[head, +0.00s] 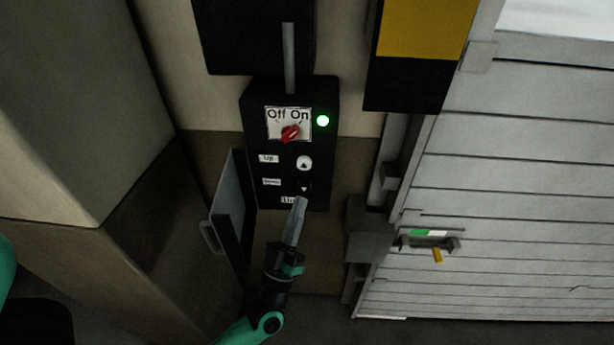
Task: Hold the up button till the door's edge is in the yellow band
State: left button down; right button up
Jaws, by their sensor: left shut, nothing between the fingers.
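The white up button (304,163) with an up arrow is beside the "Up" label (268,158). The dark down button (305,188) is under it. My left gripper (300,200) is shut and empty, its tips just below the down button; I cannot tell whether they touch the panel. The slatted door (520,190) on the right reaches down near the floor. A yellow band (425,28) shows at the top. My right gripper is not in view.
The box's open cover (230,205) with a handle stands out to the left of the panel. A concrete pillar (80,120) fills the left. A latch-like bracket with a yellow tab (437,255) sits on the door's lower left.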

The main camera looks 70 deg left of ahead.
aim_at(304, 163)
pick_arm(q)
jog(key=shift+a+f, duration=0.1)
jog(key=shift+a, duration=0.05)
jog(key=shift+w+a+b, duration=0.7)
jog(key=shift+a+b, duration=0.1)
jog(key=shift+a, duration=0.5)
jog(key=shift+w+a+b, duration=0.7)
jog(key=shift+a+b, duration=0.1)
jog(key=shift+a, duration=0.45)
jog(key=shift+w+a+b, duration=0.7)
jog(key=shift+a+b, duration=0.1)
jog(key=shift+a, duration=0.5)
jog(key=shift+w+a, duration=0.2)
jog(key=shift+a, duration=0.15)
